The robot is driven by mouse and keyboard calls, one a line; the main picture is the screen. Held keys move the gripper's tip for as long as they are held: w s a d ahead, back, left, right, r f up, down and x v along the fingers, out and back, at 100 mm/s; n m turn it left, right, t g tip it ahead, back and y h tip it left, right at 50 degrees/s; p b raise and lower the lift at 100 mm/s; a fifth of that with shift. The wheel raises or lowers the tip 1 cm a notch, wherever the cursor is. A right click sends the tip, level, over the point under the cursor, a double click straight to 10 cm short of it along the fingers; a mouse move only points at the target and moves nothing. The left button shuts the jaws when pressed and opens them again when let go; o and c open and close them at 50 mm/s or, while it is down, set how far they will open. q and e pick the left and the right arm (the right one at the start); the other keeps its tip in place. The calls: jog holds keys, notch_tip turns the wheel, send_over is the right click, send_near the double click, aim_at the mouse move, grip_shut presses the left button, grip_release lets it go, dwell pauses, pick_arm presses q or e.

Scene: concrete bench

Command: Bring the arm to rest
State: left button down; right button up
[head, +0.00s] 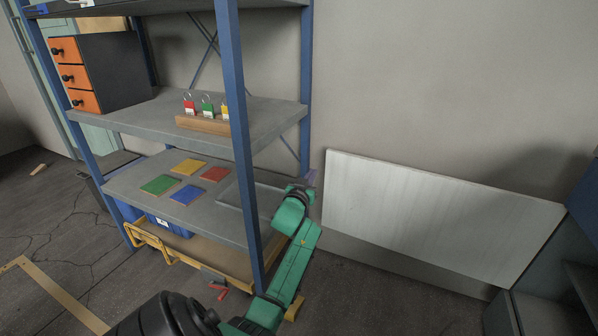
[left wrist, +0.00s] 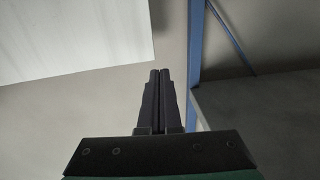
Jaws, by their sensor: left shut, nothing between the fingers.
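My left arm (head: 293,255), green with dark joints, reaches up from the bottom of the head view, in front of the shelf's right side. My left gripper (head: 311,178) is at its far end, small and partly hidden behind the wrist. In the left wrist view the gripper (left wrist: 160,75) has its two dark fingers together, with nothing between them. It is between the shelving and the white panel and appears apart from both. My right gripper is not in view.
A blue-framed shelf unit (head: 235,110) stands close to the arm. Its middle board (head: 150,118) holds an orange-drawer cabinet (head: 115,70) and padlocks on a wooden block (head: 203,124). Coloured plates lie below, including a green one (head: 160,184). A white panel (head: 430,215) leans at right.

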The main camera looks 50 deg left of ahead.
pick_arm(q)
jog(key=a+p+v, duration=0.1)
jog(key=p+v, duration=0.1)
jog(key=v, duration=0.4)
jog(key=shift+s+f, duration=0.4)
jog(key=shift+s, duration=0.05)
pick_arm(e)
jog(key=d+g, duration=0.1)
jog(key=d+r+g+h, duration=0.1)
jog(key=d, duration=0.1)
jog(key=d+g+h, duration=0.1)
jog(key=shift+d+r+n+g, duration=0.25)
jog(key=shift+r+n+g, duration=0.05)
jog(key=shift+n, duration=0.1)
